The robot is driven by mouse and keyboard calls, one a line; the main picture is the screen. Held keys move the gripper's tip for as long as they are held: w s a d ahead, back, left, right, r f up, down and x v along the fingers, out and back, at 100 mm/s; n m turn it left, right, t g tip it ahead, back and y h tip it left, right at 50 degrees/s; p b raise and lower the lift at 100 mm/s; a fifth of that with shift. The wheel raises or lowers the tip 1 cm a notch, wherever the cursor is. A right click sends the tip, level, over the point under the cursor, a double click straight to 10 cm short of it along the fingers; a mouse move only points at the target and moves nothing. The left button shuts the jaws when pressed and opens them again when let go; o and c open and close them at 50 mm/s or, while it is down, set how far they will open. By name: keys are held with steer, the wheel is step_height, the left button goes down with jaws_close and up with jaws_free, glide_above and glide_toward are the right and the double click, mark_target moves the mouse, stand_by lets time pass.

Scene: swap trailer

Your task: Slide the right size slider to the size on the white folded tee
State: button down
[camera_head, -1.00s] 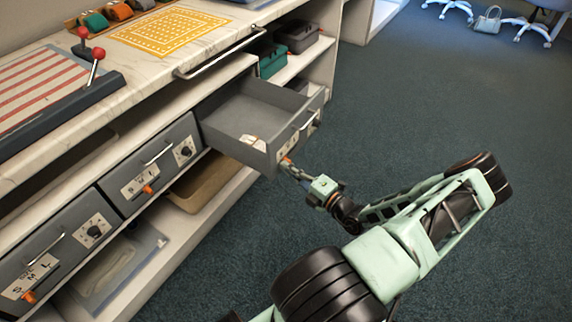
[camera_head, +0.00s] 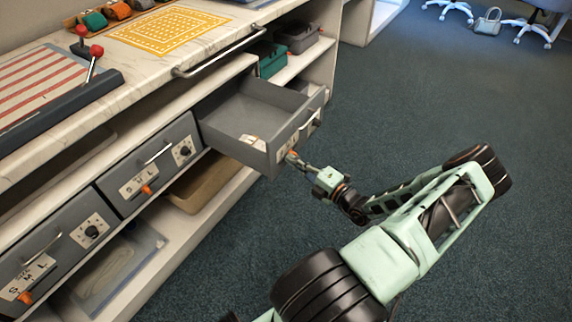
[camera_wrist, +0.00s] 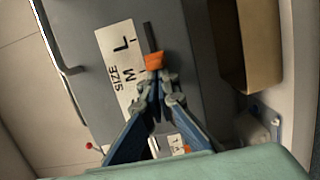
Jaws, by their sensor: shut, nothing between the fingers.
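The right size slider has an orange knob (camera_wrist: 153,61) on a white SIZE plate (camera_wrist: 115,60) on the front of the pulled-out grey drawer (camera_head: 235,155). In the wrist view the knob sits between the M and L marks, with bare slot showing past it on the L side. The S mark is hidden. The orange knob also shows in the head view (camera_head: 291,156). My gripper (camera_wrist: 157,79) is shut and empty, its tips right against or just short of the knob's M side. I cannot identify a white folded tee or read its size.
Small white items (camera_head: 252,141) lie in the open drawer. Two shut drawers with orange sliders and dials stand left of it, under the marble counter (camera_head: 140,60). A tan bin (camera_head: 205,182) sits on the lower shelf.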

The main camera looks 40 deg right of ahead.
steer(key=shift+w+d+b, duration=0.2)
steer(key=shift+w+d, duration=0.05)
steer(key=shift+d, duration=0.35)
steer(key=shift+w+d+b, duration=0.2)
steer(key=shift+w+d, duration=0.05)
steer(key=shift+d, duration=0.35)
steer(key=shift+a, duration=0.1)
steer(key=s+d+p, duration=0.1)
steer(key=s+d, duration=0.1)
steer(key=s, duration=0.8)
steer(key=shift+d, duration=0.35)
steer(key=shift+w, duration=0.1)
